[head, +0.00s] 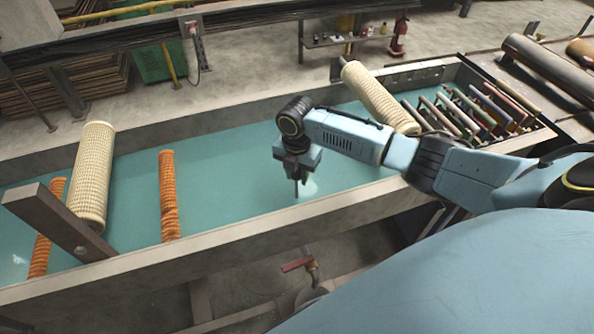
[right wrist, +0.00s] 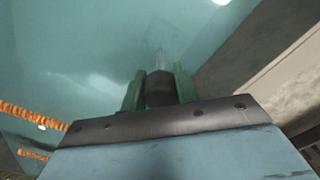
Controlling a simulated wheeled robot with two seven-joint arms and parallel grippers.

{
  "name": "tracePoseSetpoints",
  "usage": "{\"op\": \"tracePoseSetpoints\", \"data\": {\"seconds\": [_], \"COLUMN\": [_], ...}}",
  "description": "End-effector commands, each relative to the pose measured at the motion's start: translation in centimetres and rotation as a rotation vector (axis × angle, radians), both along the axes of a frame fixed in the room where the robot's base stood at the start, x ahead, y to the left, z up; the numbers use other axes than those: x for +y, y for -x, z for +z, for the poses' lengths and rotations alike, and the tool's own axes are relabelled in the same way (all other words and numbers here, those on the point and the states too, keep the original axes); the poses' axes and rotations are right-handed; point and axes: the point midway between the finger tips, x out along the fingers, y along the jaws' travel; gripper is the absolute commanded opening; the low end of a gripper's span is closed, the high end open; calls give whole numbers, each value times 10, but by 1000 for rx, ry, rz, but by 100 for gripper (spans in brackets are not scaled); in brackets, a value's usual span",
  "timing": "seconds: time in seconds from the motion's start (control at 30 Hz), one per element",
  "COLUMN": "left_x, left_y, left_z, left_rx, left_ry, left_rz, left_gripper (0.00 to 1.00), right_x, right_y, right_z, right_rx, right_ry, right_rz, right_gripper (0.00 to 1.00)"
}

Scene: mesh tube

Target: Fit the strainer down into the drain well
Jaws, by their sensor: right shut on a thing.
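My right gripper (head: 296,180) points down over the teal water of the long trough, near its front wall. In the right wrist view its green fingers (right wrist: 159,90) are shut on a dark cylindrical piece (right wrist: 160,88) with a thin pale tip. This may be the strainer; its mesh cannot be made out. In the head view the piece shows as a thin dark shape below the fingers. I cannot clearly see the drain well; only a faint pale patch shows under the water beyond the piece. My left gripper is not in view.
The trough's front wall (head: 230,237) runs close by. Two cream textured rollers (head: 91,172) (head: 378,98) and orange ribbed tubes (head: 168,195) lie across the trough. A rack of coloured rods (head: 478,108) fills its right end. A red-handled tap (head: 298,264) is below the front wall.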

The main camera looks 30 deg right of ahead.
Motion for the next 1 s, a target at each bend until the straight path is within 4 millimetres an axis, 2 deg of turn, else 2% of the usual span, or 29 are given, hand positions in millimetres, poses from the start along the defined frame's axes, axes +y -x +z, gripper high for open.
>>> {"op": "tracePoseSetpoints", "data": {"seconds": [0.4,0.9,0.93,1.0], "left_x": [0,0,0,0], "left_y": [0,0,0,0], "left_z": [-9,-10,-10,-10], "left_rx": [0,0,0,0], "left_ry": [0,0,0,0], "left_rz": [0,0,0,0], "left_gripper": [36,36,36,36], "right_x": [0,0,0,0], "right_y": [0,0,0,0], "right_z": [-19,-21,-21,-21], "right_rx": [-1,-2,-2,-2], "right_ry": [-1,0,0,0], "right_rz": [0,0,0,0], "right_gripper": [0,0,34,43]}}
